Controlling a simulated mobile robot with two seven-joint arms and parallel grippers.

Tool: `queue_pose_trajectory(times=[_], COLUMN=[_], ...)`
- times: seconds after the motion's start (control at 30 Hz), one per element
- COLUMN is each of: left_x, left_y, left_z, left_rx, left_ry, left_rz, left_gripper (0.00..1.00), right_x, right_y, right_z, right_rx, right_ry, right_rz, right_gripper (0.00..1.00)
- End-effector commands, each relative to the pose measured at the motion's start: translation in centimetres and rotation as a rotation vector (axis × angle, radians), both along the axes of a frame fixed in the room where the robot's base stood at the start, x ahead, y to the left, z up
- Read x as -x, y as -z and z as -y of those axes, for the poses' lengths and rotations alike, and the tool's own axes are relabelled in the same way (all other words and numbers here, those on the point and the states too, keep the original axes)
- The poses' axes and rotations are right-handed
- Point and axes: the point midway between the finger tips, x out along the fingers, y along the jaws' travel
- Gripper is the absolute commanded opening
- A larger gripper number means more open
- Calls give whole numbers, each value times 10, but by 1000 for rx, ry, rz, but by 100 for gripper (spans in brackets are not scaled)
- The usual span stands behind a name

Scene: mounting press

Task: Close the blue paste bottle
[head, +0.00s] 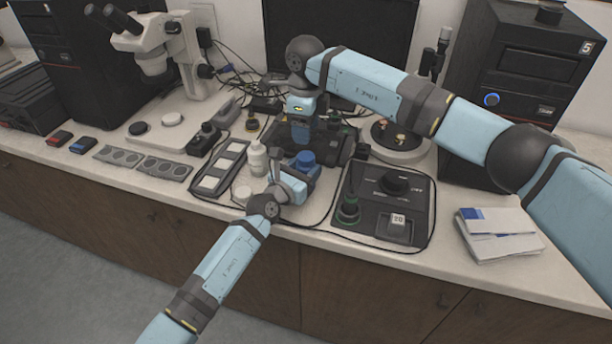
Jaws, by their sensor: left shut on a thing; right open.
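The blue paste bottle (305,160) stands near the front middle of the bench, its round dark blue top showing. My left gripper (296,176) reaches in from the front and is shut on the bottle; its fingers and hand hide much of the bottle's lower part. My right gripper (301,136) points down just behind and above the bottle. It is open, and its fingertips are small and partly lost against the dark equipment behind. I cannot tell whether a separate cap lies nearby or whether the top is seated.
A white bottle (257,159) stands just left of my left gripper. A black control unit (363,218) lies to the right, with cables around it. A slotted tray (220,167) and a microscope (165,45) are to the left. White packets (498,234) lie at the right.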

Motion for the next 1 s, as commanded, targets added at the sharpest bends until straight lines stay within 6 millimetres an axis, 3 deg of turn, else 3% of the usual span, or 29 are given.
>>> queue_pose_trajectory(times=[0.17,0.6,1.0], left_x=[0,0,0], left_y=[0,0,0], left_z=[0,0,0], left_rx=[0,0,0], left_ry=[0,0,0], left_rz=[0,0,0], left_gripper=[0,0,0], right_x=[1,0,0], right_y=[11,72,81], right_z=[0,0,0], right_rx=[1,0,0], right_ry=[1,3,1], right_rz=[-3,-2,0], right_gripper=[54,54,54])
